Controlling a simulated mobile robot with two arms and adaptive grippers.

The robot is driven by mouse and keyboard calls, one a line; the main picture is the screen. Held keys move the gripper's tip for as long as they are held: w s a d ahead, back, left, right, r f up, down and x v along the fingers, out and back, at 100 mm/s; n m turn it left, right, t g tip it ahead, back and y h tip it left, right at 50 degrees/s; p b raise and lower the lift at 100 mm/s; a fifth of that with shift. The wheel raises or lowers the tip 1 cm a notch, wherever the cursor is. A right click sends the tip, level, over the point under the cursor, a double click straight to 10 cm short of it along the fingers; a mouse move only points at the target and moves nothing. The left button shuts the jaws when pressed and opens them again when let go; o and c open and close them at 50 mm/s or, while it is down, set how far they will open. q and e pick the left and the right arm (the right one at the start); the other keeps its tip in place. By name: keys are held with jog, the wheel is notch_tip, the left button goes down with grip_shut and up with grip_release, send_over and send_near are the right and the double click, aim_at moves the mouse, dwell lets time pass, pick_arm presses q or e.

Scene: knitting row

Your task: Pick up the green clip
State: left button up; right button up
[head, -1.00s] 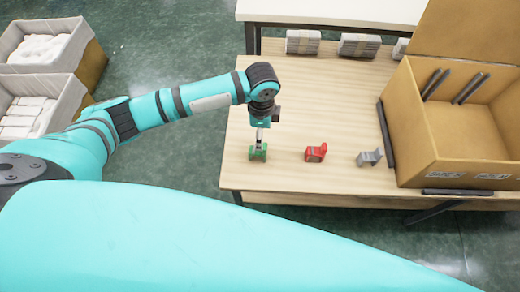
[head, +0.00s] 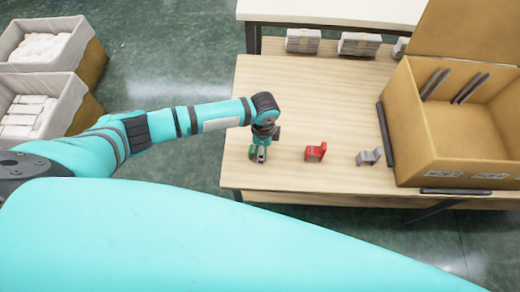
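The green clip (head: 251,153) lies on the wooden table near its front left edge, partly hidden by my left gripper. My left gripper (head: 260,156) points down right at the clip, with its fingers at tabletop height. The view is too small to tell whether the fingers are closed on the clip or only beside it. My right gripper is not in view.
A red clip (head: 315,152) and a grey clip (head: 370,157) stand to the right on the table (head: 300,95). A large open cardboard box (head: 412,128) takes up the right side. Several grey bundles (head: 358,45) lie along the back edge. White-lined bins (head: 67,95) stand at left.

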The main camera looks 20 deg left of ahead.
pick_arm(q)
jog(key=c, duration=0.9)
jog(key=shift+r, duration=0.15)
